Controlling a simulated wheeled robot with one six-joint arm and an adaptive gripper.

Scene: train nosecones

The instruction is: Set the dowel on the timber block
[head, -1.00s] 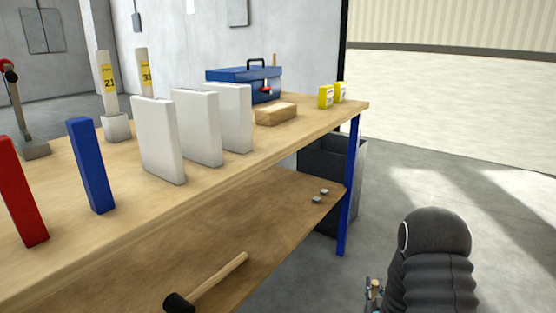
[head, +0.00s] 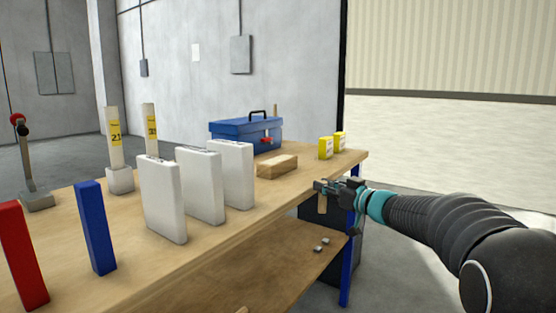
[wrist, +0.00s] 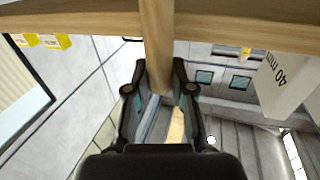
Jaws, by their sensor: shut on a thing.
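The dowel (wrist: 158,45) is a pale wooden rod between my gripper's fingers (wrist: 160,80) in the wrist view. My gripper (head: 330,187) is shut on it. In the head view the dowel (head: 323,203) hangs below the fingers, partly hidden, just off the bench's front edge near the right end. The timber block (head: 277,166) is a light brown wooden block lying flat on the bench, left of and beyond my gripper, apart from it. I cannot make out the block in the wrist view.
White slabs (head: 163,200) stand left of the block. A blue toolbox (head: 245,134) is behind it and yellow boxes (head: 326,148) are to its right. Blue (head: 97,228) and red (head: 22,255) bars stand at left. A dark bin (head: 345,245) is below the bench (head: 225,240).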

